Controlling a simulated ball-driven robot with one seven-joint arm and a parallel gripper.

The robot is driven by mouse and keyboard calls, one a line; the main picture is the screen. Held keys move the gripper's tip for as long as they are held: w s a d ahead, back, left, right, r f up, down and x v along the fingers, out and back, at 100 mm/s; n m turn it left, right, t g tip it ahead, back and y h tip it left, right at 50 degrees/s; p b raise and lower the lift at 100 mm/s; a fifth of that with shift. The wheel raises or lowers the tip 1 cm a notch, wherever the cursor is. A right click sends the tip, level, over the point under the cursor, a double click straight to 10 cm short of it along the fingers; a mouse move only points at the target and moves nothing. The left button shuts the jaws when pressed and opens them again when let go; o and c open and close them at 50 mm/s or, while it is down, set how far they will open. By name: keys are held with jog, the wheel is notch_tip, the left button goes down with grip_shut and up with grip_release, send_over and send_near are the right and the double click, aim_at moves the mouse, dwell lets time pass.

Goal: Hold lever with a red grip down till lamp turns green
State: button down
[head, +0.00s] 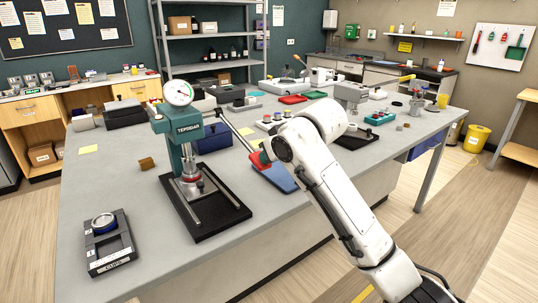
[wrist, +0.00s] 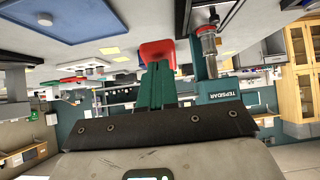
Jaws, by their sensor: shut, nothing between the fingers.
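A green bench press (head: 186,150) marked TEPSIDAR, with a round dial on top, stands on a dark base on the table. Its thin lever (head: 238,132) slopes down to the right and ends in a red grip (head: 258,160). My gripper is mostly hidden behind my white arm in the head view. In the wrist view my gripper (wrist: 156,70) is shut and empty, its fingertips at the red grip (wrist: 157,50); I cannot tell whether they touch. The press (wrist: 218,88) shows right of the fingers. I cannot make out a lamp or its colour.
A blue flat item (head: 280,178) lies on the grey table (head: 110,185) below the grip. A dark stand with a round cup (head: 104,224) is at the front left. Dark boxes (head: 214,140) stand behind the press. The table between stand and press is mostly clear.

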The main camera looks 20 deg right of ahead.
jog(key=shift+a+f, duration=0.2)
jog(key=shift+f, duration=0.55)
jog(key=v, duration=1.1)
jog(key=shift+d+r, duration=0.15)
jog(key=shift+r, duration=0.5)
jog(key=shift+w, duration=0.15)
